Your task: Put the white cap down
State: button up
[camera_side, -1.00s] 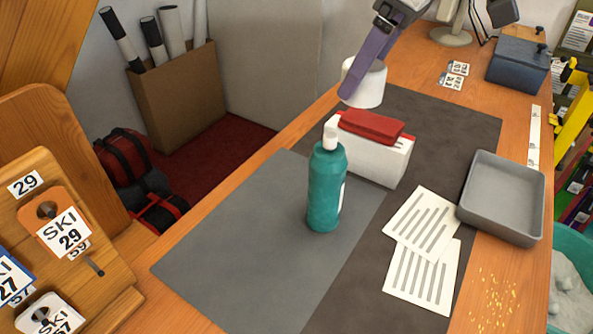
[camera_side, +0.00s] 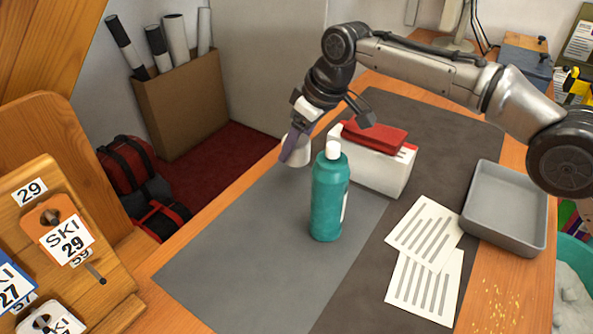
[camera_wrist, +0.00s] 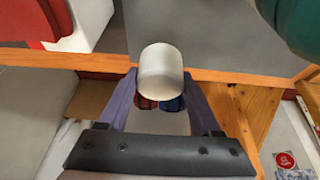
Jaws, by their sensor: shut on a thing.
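The white cap (camera_side: 299,151) is between the purple fingers of my gripper (camera_side: 294,146), just behind and left of the teal bottle (camera_side: 326,205) in the side view. In the wrist view the cap (camera_wrist: 161,70) sits between the two fingertips of my gripper (camera_wrist: 161,84), shut on it. There the cap overlaps the bench's wooden edge and the grey mat (camera_wrist: 218,50). I cannot tell whether the cap touches the bench. The teal bottle stands upright on the grey mat with its own white top.
A white box (camera_side: 372,172) with a red item (camera_side: 375,138) on top stands right of the cap. Striped sheets (camera_side: 425,235) and a grey tray (camera_side: 505,240) lie further right. The grey mat (camera_side: 245,250) left of the bottle is clear.

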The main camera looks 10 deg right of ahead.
aim_at(309, 146)
jog(key=shift+f, duration=3.25)
jog(key=shift+f, duration=0.1)
jog(key=o, duration=1.3)
jog(key=v, duration=1.2)
jog(key=shift+d+r, duration=0.1)
jog(key=shift+r, duration=0.1)
